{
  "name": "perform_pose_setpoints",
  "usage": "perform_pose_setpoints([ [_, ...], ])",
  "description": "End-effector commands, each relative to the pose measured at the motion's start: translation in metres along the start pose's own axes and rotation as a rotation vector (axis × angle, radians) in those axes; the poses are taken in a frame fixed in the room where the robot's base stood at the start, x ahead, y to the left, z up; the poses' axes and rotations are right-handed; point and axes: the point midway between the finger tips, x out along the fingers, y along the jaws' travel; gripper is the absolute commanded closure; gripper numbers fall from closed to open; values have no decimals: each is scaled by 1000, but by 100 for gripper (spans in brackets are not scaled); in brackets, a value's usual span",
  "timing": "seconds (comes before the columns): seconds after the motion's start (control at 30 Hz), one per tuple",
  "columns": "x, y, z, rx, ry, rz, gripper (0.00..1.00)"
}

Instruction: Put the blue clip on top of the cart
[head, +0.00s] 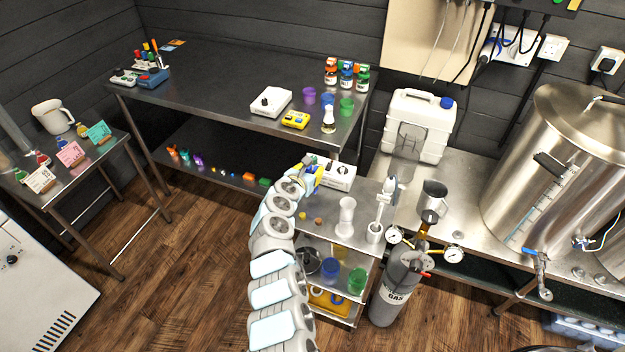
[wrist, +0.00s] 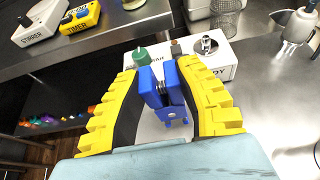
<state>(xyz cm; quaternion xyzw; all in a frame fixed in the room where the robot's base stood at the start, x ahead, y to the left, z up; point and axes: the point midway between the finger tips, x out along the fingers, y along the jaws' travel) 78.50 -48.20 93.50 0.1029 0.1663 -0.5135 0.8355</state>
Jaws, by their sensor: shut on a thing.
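My gripper (wrist: 166,105) has yellow ribbed fingers and is shut on the blue clip (wrist: 177,98), which sits upright between the dark finger pads in the wrist view. In the head view my gripper (head: 312,178) is at the back left of the cart (head: 325,222), near a white box, and the clip is too small there to tell apart clearly. The cart is a metal trolley with a top and lower shelves. Whether the clip touches anything below it cannot be seen.
The white box (head: 338,176) stands just beyond my gripper. A white cylinder (head: 346,215), another white stand (head: 376,230) and small orange balls (head: 318,222) are on the cart top. A grey gas bottle (head: 395,290) stands right of the cart. A steel table (head: 215,85) is behind.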

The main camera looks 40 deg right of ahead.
Motion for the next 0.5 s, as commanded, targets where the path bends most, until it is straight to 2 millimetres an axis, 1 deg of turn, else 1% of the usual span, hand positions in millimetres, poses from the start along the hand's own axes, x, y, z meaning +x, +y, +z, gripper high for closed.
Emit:
perform_pose_setpoints([
  [0.03, 5, -1, -12, 1, 2, -1, 100],
  [0.1, 8, -1, -20, 0, 2, -1, 100],
  [0.2, 11, 0, -27, 0, 1, 0, 100],
  [0.5, 11, 0, -28, 1, 1, 1, 100],
])
